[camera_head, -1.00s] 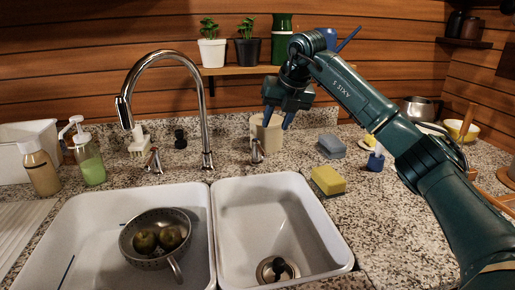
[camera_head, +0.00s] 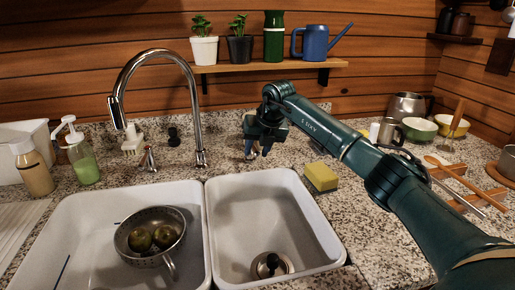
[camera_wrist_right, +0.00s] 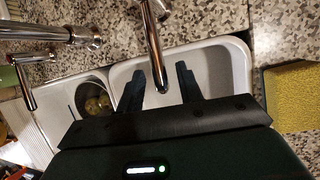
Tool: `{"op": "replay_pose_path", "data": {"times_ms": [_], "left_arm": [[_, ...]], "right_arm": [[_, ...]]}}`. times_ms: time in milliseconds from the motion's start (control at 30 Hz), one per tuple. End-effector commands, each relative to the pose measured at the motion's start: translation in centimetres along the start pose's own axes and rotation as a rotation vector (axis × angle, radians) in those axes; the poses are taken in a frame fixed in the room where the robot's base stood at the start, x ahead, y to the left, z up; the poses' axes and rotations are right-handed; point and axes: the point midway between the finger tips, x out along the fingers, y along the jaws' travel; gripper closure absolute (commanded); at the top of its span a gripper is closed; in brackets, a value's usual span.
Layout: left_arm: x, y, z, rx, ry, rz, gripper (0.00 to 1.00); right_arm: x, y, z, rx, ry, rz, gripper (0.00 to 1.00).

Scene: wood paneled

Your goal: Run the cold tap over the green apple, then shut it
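Two green apples (camera_head: 140,240) lie in a grey colander (camera_head: 128,222) in the left basin; I cannot tell which one is meant. The chrome tap (camera_head: 196,118) arches over the left basin, and no water shows from it. One lever handle (camera_head: 148,160) stands left of the tap base. The right lever handle (camera_wrist_right: 154,45) shows in the right wrist view, its tip between my fingers. My right gripper (camera_head: 258,154) is open, low beside the counter's back, and partly hides that handle in the head view. Contact cannot be told. My left gripper is not in view.
The right basin (camera_head: 330,255) has only its drain. A yellow sponge (camera_head: 321,177) lies right of my gripper. Soap bottles (camera_head: 84,160) stand at the left. Plants and a blue watering can (camera_head: 312,43) stand on the shelf above.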

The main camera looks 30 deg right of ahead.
Motion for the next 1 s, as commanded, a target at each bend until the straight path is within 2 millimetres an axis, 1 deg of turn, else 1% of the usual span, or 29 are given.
{"op": "replay_pose_path", "data": {"times_ms": [33,67,467,1000], "left_arm": [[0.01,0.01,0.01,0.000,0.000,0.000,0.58],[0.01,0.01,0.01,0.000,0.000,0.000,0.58],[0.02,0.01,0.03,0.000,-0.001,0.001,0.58],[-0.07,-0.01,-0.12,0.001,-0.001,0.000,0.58]], "right_arm": [[0.00,0.00,-0.01,0.000,0.000,0.000,0.64],[-0.01,0.00,-0.01,0.000,0.000,0.000,0.66],[-0.05,-0.02,0.00,0.001,0.000,0.000,0.99],[-0.18,-0.31,0.08,-0.011,0.002,0.005,1.00]]}}
